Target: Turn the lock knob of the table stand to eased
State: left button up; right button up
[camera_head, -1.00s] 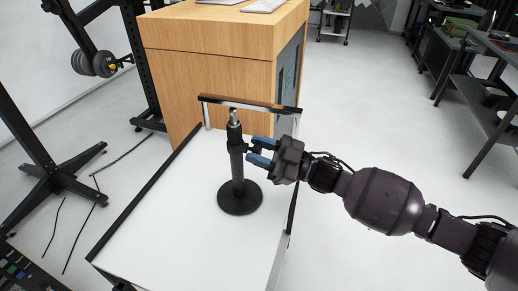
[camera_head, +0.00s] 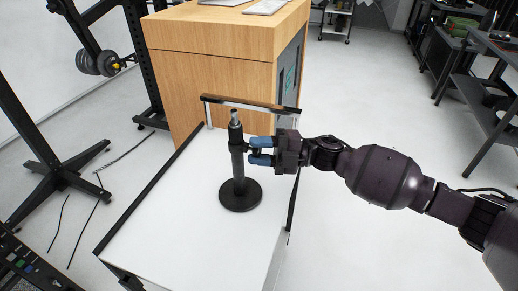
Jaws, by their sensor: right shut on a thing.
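The table stand (camera_head: 238,172) is a black upright post with a silver tip and a round black base (camera_head: 240,197). It stands on a white-topped cart. My right gripper (camera_head: 254,151) is beside the upper part of the post, on its right side, with its blue fingers level. The fingers are shut on the lock knob, which they hide almost wholly. The knob's setting cannot be read here. My left gripper is not in view.
The white cart top (camera_head: 170,225) is clear around the stand. A bar handle (camera_head: 250,105) rises at its far edge, close behind the post. A wooden cabinet (camera_head: 205,85) stands beyond. Open floor lies to the right.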

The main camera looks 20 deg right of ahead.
jog(key=shift+n, duration=0.6)
jog(key=o, duration=0.9)
jog(key=shift+d, duration=0.1)
jog(key=shift+d, duration=0.3)
jog(key=v, duration=1)
jog(key=shift+r, duration=0.1)
